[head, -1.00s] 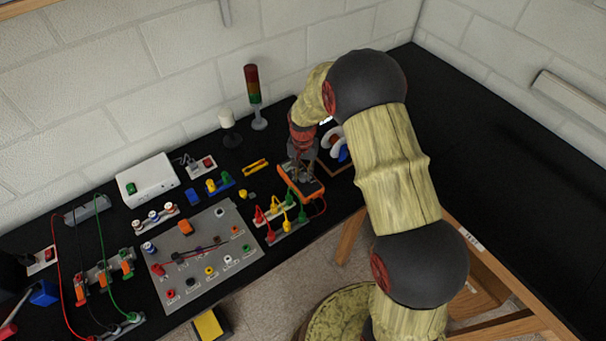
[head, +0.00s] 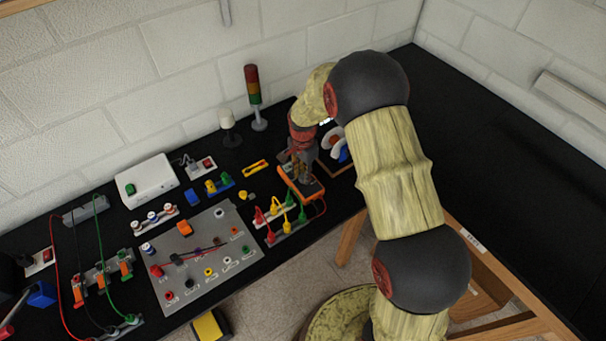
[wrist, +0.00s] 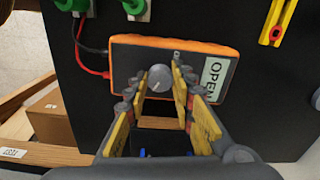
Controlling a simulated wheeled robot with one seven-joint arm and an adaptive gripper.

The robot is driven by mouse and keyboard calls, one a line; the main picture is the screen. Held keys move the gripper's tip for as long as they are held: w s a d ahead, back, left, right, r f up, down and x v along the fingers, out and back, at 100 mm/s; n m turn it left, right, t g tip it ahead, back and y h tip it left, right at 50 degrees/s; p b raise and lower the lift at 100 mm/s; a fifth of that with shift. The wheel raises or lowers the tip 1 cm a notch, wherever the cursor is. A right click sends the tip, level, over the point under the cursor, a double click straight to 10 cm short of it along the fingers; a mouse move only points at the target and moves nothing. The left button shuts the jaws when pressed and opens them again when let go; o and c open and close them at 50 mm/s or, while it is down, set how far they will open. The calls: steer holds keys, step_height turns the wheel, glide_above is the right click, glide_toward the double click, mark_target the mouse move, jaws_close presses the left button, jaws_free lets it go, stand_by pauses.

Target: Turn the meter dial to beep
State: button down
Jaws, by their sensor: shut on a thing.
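The meter (wrist: 205,62) is an orange-edged box with a dark face, lying on the black bench; in the head view the orange meter (head: 304,190) is partly hidden by my gripper. Its round grey dial (wrist: 160,78) has a pale pointer mark and sits between my fingertips in the wrist view. The dial's printed settings are too small to read.
Red and black leads (wrist: 85,55) run from the meter's left side in the wrist view. Red, yellow and green plugs (head: 282,215) stand beside the meter. A grey panel (head: 205,265) lies to the left, and a signal tower (head: 254,92) stands behind. The bench at right is clear.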

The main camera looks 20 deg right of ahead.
mark_target(303, 176)
stand_by(0.3)
steer(key=c, duration=1.6)
jaws_free()
steer(key=shift+o, duration=0.5)
step_height(303, 176, up, 12)
